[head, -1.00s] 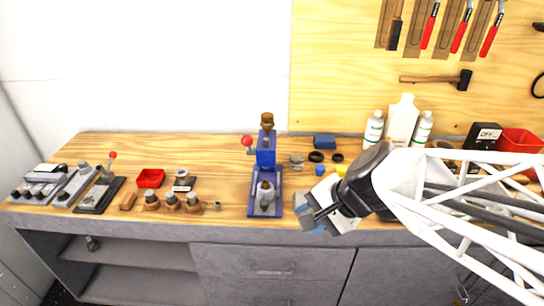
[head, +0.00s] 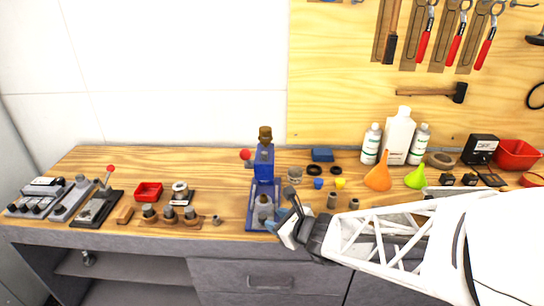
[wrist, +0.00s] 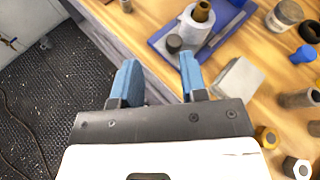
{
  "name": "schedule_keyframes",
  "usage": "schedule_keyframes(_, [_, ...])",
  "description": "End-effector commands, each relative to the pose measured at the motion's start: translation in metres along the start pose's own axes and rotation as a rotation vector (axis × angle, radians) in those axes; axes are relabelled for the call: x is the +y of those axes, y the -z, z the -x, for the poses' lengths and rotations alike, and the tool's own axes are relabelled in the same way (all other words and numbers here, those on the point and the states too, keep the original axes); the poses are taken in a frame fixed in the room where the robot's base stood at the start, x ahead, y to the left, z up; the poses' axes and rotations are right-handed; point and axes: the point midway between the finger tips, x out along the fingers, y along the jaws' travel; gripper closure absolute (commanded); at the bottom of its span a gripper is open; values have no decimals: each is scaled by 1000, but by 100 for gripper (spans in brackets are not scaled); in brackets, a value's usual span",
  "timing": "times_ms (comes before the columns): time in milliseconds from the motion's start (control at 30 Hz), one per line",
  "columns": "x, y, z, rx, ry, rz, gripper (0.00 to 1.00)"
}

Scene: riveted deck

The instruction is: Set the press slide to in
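The blue press (head: 264,165) stands on the bench with a red ball on its lever and a brown knob on top. Its slide, a grey block (head: 264,208) with a round top, sits low on the blue base. In the wrist view the slide (wrist: 196,30) is light grey with a brassy top and a dark round knob (wrist: 174,43) at its front. My gripper (head: 280,222) is just right of the press base's front end. In the wrist view my gripper (wrist: 160,72) has its two blue fingers apart with nothing between them, short of the knob. I cannot tell whether the slide is in or out.
A grey block (wrist: 238,78) lies right of the press base, close to the right finger. Several small cylinders (head: 332,199) stand farther right. Left of the press are a wooden holder (head: 170,215) and a red tray (head: 148,191). The bench's front edge runs below my gripper.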

Motion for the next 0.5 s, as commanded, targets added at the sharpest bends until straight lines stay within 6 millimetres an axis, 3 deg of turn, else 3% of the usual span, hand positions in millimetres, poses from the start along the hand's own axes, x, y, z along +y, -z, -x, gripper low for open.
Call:
schedule_keyframes(200, [-6,28,-19,0,80,-197,60])
schedule_keyframes(500, [-8,36,-24,0,107,-259,60])
